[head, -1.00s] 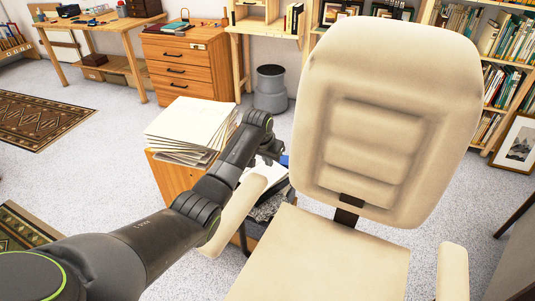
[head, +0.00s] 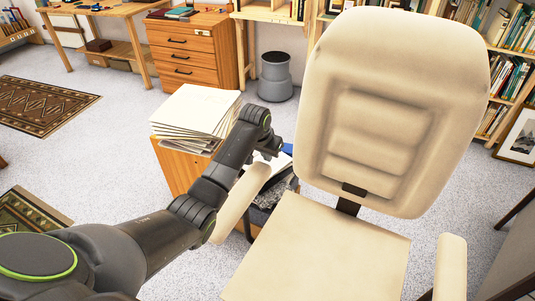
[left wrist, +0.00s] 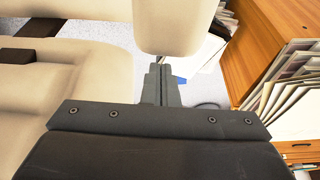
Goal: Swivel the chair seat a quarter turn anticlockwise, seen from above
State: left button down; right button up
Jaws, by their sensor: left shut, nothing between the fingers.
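The cream office chair stands in front of me in the head view, with its tall padded backrest (head: 395,110) on the far side and its flat seat (head: 320,255) nearer. Its left armrest (head: 242,200) and right armrest (head: 451,268) stick out towards me. My left gripper (head: 277,146) is at the far end of the left armrest, outside the backrest's left edge, partly hidden by my wrist. In the left wrist view the fingers (left wrist: 161,75) are shut and empty, close to a rounded cream armrest end (left wrist: 168,25). I cannot tell whether they touch it. My right gripper is out of view.
A wooden cabinet (head: 178,168) with a stack of large sheets (head: 196,110) stands just left of my left wrist. Bookshelves (head: 512,50) and a framed print (head: 520,138) are at right.

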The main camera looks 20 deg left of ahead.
aim_at(233, 188)
pick_arm(q)
jog(key=s+a+p, duration=0.1)
jog(key=s+p, duration=0.1)
jog(key=p, duration=0.1)
jog(key=s+a+n+p, duration=0.1)
jog(key=s+p, duration=0.1)
jog(key=p, duration=0.1)
jog(key=s+a+r+n+p, duration=0.1)
jog(key=s+p, duration=0.1)
jog(key=p, duration=0.1)
jog(key=shift+s+y, duration=0.1)
jog(key=shift+y, duration=0.3)
jog(key=s+n+p, duration=0.1)
jog(key=s+p, duration=0.1)
jog(key=s+a+n+p, duration=0.1)
jog(key=s+p, duration=0.3)
jog(key=shift+s+a+f+n+y+p, duration=0.2)
jog(key=shift+s+f+n+y+p, duration=0.1)
jog(key=shift+n+y+p, duration=0.1)
jog(key=shift+s+a+n+p, duration=0.1)
jog(key=shift+s+n+p, duration=0.3)
jog(key=shift+s+p, duration=0.4)
jog(key=shift+s+f, duration=0.2)
jog(key=shift+s, duration=0.1)
jog(key=v, duration=1.7)
jog(key=shift+d+r+p, duration=0.25)
jog(key=shift+d+p, duration=0.05)
jog(key=shift+p, duration=0.05)
jog(key=shift+w, duration=0.1)
